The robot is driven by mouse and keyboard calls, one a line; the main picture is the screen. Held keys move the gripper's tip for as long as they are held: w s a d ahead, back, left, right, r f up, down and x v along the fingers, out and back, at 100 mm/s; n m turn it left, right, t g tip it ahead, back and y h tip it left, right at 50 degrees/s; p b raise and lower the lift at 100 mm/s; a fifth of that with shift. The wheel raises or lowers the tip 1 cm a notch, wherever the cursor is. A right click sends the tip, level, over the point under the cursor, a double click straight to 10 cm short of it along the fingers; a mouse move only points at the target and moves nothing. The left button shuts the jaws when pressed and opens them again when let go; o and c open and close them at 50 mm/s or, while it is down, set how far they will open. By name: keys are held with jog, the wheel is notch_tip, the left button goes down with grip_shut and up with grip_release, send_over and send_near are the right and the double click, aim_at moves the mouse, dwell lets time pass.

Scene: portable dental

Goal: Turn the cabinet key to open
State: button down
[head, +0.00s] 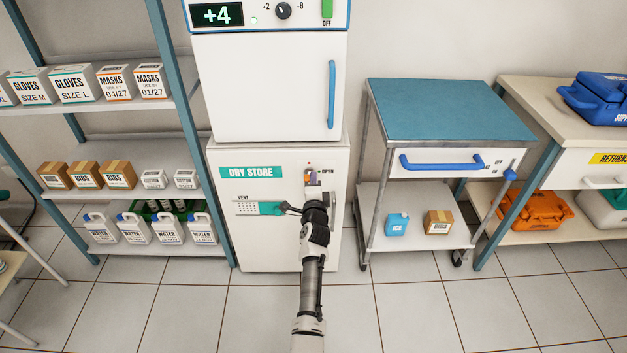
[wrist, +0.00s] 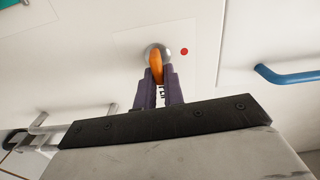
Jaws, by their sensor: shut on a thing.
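The white cabinet labelled DRY STORE (head: 226,199) stands on the floor under a white unit with a +4 display. Its orange key (wrist: 156,66) sits in a round metal lock (wrist: 165,53) on a pale plate on the door. A red dot (wrist: 184,52) is on the plate, right of the lock. In the head view an OPEN label (head: 327,171) is right of the lock. My gripper (wrist: 158,82) has its purple fingers shut on the key; it also shows at the lock in the head view (head: 312,179). The cabinet door looks closed. My arm hides part of the door.
A VENT slider (head: 260,208) is left of my arm on the door. The upper unit has a blue handle (head: 332,95). A shelf rack (head: 110,104) stands left and a blue-topped trolley (head: 440,107) right. Tiled floor in front is clear.

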jog(key=shift+m, duration=0.4)
jog(key=c, duration=1.5)
grip_release()
jog(key=s+p, duration=0.6)
jog(key=s, duration=0.8)
jog(key=shift+p, duration=0.35)
jog(key=shift+w, duration=0.1)
